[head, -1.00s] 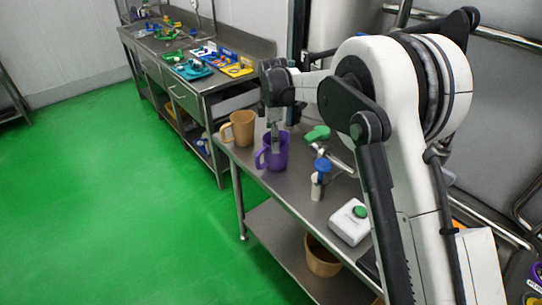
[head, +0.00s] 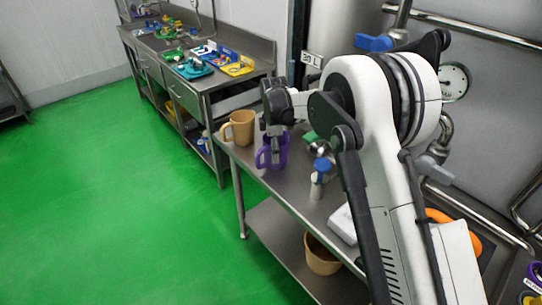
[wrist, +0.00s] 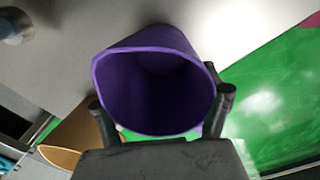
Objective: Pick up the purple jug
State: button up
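The purple jug (head: 266,158) stands upright on the near steel table, with its handle toward the left in the head view. My gripper (head: 275,150) is down at the jug and hides part of its rim and side. In the wrist view, the jug's open mouth (wrist: 158,85) fills the middle and looks empty. The two fingers of my gripper (wrist: 163,110) are wide apart, one on each side of the jug near its rim. They are very close to the wall; contact is not clear.
A tan jug (head: 240,127) stands just left of the purple one. A blue-topped bottle (head: 318,180) and a partly hidden white box (head: 343,224) are to the right. A brown bucket (head: 321,255) is on the lower shelf. Open green floor (head: 110,180) lies left.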

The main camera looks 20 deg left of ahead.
jog(key=c, duration=0.6)
jog(key=shift+c, duration=0.2)
jog(key=shift+r, duration=0.15)
